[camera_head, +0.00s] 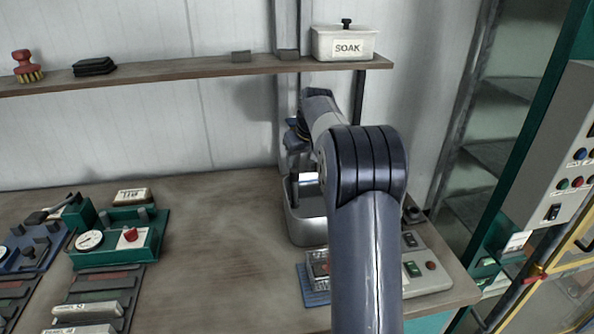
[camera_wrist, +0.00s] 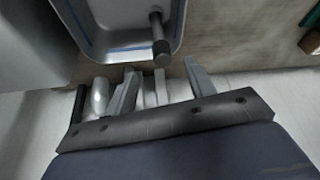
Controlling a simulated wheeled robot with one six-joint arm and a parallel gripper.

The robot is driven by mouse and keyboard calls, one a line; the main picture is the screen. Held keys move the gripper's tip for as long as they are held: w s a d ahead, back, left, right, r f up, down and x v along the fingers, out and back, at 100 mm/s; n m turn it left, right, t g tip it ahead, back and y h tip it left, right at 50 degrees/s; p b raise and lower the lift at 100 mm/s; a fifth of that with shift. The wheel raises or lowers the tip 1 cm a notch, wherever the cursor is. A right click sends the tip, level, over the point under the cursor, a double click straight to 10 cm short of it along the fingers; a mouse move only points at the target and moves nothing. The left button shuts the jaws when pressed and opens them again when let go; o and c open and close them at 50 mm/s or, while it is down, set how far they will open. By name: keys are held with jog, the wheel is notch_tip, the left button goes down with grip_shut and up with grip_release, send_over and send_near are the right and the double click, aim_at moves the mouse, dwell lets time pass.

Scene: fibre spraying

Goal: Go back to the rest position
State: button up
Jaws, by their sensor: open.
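My gripper shows in the wrist view (camera_wrist: 162,72) with its two grey fingers apart and no object clearly held between them. In the head view my arm reaches forward over the right part of the bench, and its end, with my gripper (camera_head: 297,138), is partly hidden behind my own arm links near the wall. A metal basin (camera_head: 303,232) stands on the bench below it, with a dark upright rod (camera_head: 294,190) at its back edge. The basin also shows at the top of the wrist view (camera_wrist: 97,42), with a dark handle-like rod (camera_wrist: 158,38) beyond my fingertips.
A wall shelf (camera_head: 190,68) carries a white SOAK box (camera_head: 344,45) and a red-handled brush (camera_head: 27,66). A green gauge device (camera_head: 118,240) stands left on the bench (camera_head: 215,250). A control panel (camera_head: 425,262) is at the right. The bench middle is clear.

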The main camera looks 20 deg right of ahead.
aim_at(296, 172)
jog(key=shift+s+d+r, duration=0.1)
jog(key=shift+s+r, duration=0.1)
jog(key=shift+r, duration=0.35)
jog(key=shift+p+x, duration=0.55)
jog(key=shift+x, duration=3.85)
jog(key=shift+r, duration=0.1)
